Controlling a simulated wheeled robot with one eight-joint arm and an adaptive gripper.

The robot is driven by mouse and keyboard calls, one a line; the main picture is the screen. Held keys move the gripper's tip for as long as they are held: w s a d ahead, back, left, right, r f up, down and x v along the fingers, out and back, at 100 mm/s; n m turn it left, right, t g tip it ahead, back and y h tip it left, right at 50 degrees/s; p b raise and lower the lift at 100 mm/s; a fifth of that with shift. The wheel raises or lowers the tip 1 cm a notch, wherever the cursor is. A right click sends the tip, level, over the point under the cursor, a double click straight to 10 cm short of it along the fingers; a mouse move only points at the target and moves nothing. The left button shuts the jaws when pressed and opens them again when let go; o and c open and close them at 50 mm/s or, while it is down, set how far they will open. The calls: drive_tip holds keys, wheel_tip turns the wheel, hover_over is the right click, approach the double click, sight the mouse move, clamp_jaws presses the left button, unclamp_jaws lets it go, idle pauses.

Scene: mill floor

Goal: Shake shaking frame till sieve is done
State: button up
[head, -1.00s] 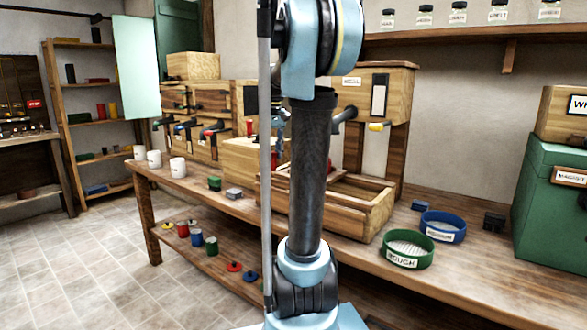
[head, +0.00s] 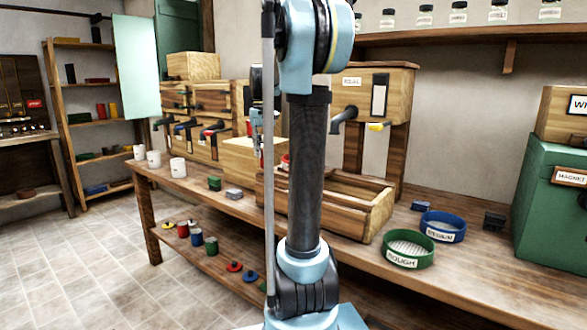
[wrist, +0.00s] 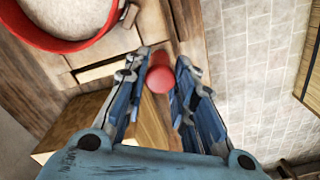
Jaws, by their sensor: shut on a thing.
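The wooden shaking frame (head: 378,222) sits on the bench behind my arm in the head view. My arm hides part of it. A red-rimmed round sieve (wrist: 72,46) shows at the upper left of the wrist view, with a pale inside. In the head view, a bit of its red rim (head: 285,161) shows beside my arm. My gripper (wrist: 159,66) is shut on a red knob-like handle (wrist: 160,78), which stands between its two fingers. In the head view, my gripper is mostly hidden behind my arm and a grey rod.
A green sieve marked ROUGH (head: 408,260) and a blue sieve (head: 443,236) stand at the right of the frame. A green box (head: 545,205) stands at the far right. White cups (head: 178,167) stand on the left bench end. The tiled floor at left is clear.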

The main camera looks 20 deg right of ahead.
drive_tip(key=s+d, duration=0.1)
drive_tip(key=s, duration=0.1)
drive_tip(key=s+d, duration=0.4)
drive_tip(key=s, duration=0.1)
drive_tip(key=w+a, duration=0.3)
drive_tip(key=w, duration=0.2)
drive_tip(key=w+a, duration=0.2)
drive_tip(key=w, duration=0.1)
drive_tip(key=shift+a, duration=0.35)
drive_tip(key=shift+s, duration=0.1)
drive_tip(key=s+d, duration=0.3)
drive_tip(key=s, duration=0.2)
drive_tip(key=s+d, duration=0.2)
drive_tip(key=shift+s+d, duration=0.35)
drive_tip(key=shift+s, duration=0.05)
idle(0.4)
